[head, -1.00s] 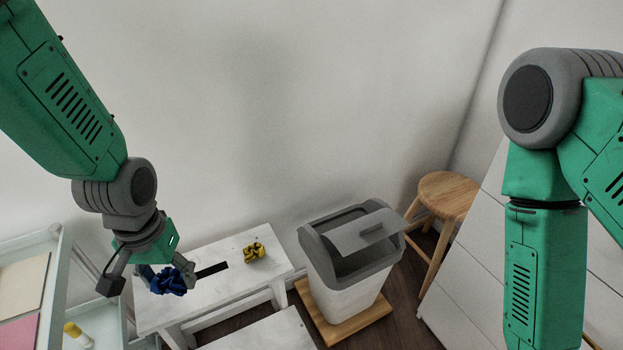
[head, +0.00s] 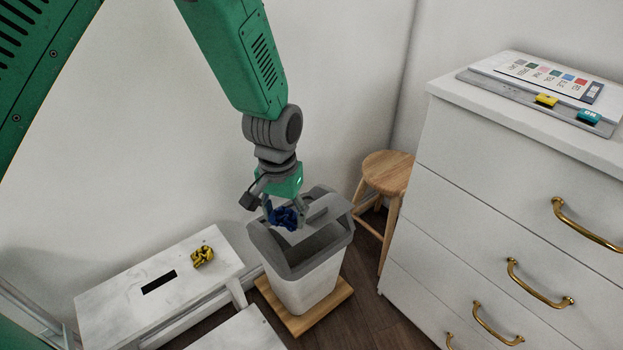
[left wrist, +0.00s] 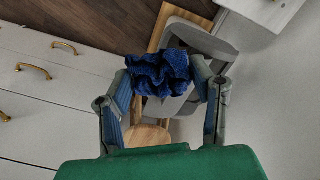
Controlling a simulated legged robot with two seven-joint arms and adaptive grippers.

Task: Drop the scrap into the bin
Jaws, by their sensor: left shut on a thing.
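A crumpled dark blue scrap (head: 284,216) is between the fingers of my left gripper (head: 284,208), which is shut on it. The scrap also shows in the left wrist view (left wrist: 160,73), held between both fingertips. The white bin (head: 308,288) with a grey rim stands on a wooden board, its flap tilted open. In the head view the gripper and scrap appear over the left part of the bin's opening; their height above it is hard to tell. My right gripper is not in view.
The white bench (head: 120,300) with a dark slot stands left of the bin. A wooden stool (head: 388,172) stands behind it. A white drawer cabinet (head: 480,200) with brass handles is at the right, with colour cards (head: 550,77) on top.

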